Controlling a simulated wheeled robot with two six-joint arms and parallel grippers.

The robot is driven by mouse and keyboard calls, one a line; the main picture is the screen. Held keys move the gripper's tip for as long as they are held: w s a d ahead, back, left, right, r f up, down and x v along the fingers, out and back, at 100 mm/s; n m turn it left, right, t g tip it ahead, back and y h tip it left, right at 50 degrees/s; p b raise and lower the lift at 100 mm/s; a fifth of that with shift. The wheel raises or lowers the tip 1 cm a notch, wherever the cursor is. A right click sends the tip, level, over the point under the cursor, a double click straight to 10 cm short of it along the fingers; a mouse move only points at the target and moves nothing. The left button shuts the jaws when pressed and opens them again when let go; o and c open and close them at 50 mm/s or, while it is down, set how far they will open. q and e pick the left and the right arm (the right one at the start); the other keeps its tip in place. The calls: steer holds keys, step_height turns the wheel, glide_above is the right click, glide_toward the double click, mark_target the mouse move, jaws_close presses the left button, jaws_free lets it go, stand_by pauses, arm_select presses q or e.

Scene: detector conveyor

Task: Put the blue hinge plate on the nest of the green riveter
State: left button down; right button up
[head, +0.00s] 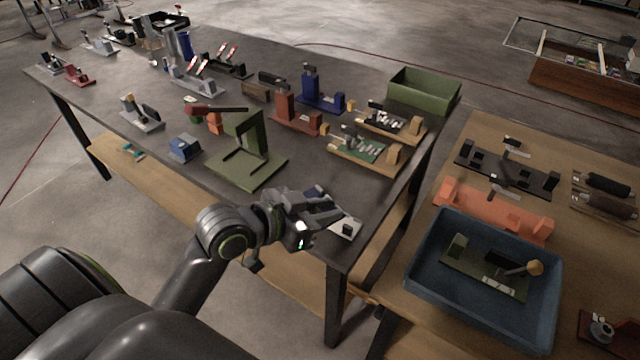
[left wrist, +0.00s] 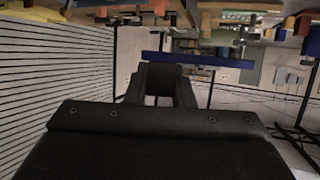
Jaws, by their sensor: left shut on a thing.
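The green riveter (head: 262,139) stands near the front edge of the dark table, with a flat green base, an upright column and a dark red lever on top. I cannot make out its nest clearly. My left gripper (head: 324,200) is to the right of the riveter's base, above the front right part of the table. It is shut on the blue hinge plate (head: 316,191), which is mostly hidden by the fingers in the head view. In the left wrist view the plate (left wrist: 205,61) shows as a thin blue strip across the fingertips. My right gripper is not in view.
A small blue block (head: 184,149) sits left of the riveter. A red press (head: 287,106), a blue press (head: 311,86) and a tray with a green board (head: 362,150) stand behind. A white plate (head: 346,228) lies by the gripper. A blue bin (head: 425,279) is right.

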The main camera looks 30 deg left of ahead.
arm_select(q)
steer(key=w+a+f+n+t+y, duration=0.1)
steer(key=w+a+f+n+y, duration=0.3)
steer(key=w+a, duration=0.6)
step_height(320, 180, down, 2)
steer(key=shift+w+a+f+t+y, duration=0.3)
steer(key=shift+w+a+y, duration=0.1)
steer(key=shift+w, duration=0.7)
step_height(320, 180, down, 5)
steer(key=shift+r, duration=0.1)
steer(key=shift+f+p, duration=0.3)
steer(key=shift+f, duration=2.05)
steer(key=shift+f, duration=0.1)
steer(key=shift+f, duration=0.15)
steer(key=c, duration=1.3)
jaws_free()
